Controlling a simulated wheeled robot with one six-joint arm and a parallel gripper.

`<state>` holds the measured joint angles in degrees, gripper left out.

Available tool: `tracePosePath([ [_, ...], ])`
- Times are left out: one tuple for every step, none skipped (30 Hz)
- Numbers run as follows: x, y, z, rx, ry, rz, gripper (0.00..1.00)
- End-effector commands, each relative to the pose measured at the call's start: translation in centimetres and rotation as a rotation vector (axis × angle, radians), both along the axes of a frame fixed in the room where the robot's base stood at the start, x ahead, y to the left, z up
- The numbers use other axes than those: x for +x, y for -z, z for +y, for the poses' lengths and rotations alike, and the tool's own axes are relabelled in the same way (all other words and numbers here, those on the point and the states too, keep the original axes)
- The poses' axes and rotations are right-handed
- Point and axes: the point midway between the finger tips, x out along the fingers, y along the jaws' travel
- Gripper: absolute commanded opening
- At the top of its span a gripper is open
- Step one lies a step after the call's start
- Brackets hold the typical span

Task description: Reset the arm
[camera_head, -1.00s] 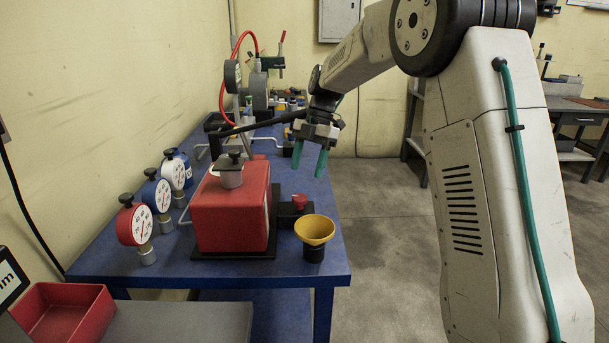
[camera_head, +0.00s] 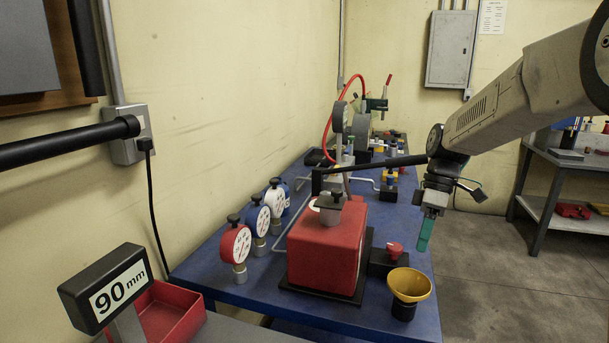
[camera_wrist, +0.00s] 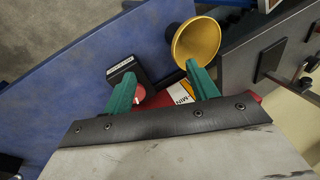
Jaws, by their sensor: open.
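My gripper (camera_head: 424,234) hangs at the right of the bench with green fingers pointing down. In the wrist view my gripper (camera_wrist: 160,73) has its fingers spread, with nothing held. Beyond them lie a black block with a red knob (camera_wrist: 139,93), a yellow funnel (camera_wrist: 197,40) and part of a red box. In the head view the red box (camera_head: 322,252) is left of my gripper. A black bar (camera_head: 385,164) runs from a post behind the box towards my wrist in the picture; I cannot tell whether they touch.
The yellow funnel (camera_head: 410,284) and red knob (camera_head: 395,249) stand near the bench's right edge. Several dial gauges (camera_head: 236,243) stand on the left of the blue bench (camera_head: 228,284). A 90 mm display (camera_head: 117,288) and red tray (camera_head: 172,312) are in front. Floor at right is open.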

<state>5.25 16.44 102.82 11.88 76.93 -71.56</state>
Motion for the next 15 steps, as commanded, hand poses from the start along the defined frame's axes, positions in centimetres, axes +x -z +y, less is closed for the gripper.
tracePosePath([
  [-2.3, -0.9, 0.1, -0.048, 0.107, 0.015, 0.58],
  [-3.7, -1.3, 0.1, -0.079, 0.181, 0.026, 0.58],
  [-5.6, -1.9, 0.1, -0.118, 0.276, 0.037, 0.58],
  [-6.9, -2.2, 0.1, -0.146, 0.342, 0.041, 0.58],
  [-8.2, -2.6, 0.1, -0.171, 0.407, 0.046, 0.58],
  [-9.9, -3.0, 0.1, -0.201, 0.487, 0.048, 0.58],
  [-11.2, -3.2, 0.1, -0.223, 0.546, 0.047, 0.58],
  [-12.5, -3.4, 0.2, -0.242, 0.601, 0.045, 0.58],
  [-14.2, -3.7, 0.2, -0.265, 0.670, 0.043, 0.58],
  [-15.4, -3.8, 0.2, -0.281, 0.720, 0.039, 0.58],
  [-16.7, -3.9, 0.2, -0.295, 0.768, 0.034, 0.58],
  [-18.3, -4.0, 0.2, -0.311, 0.827, 0.027, 0.58],
  [-19.5, -4.1, 0.2, -0.322, 0.870, 0.019, 0.58],
  [-20.6, -4.1, 0.2, -0.331, 0.909, 0.010, 0.58],
  [-22.1, -4.1, 0.1, -0.340, 0.958, -0.003, 0.58],
])
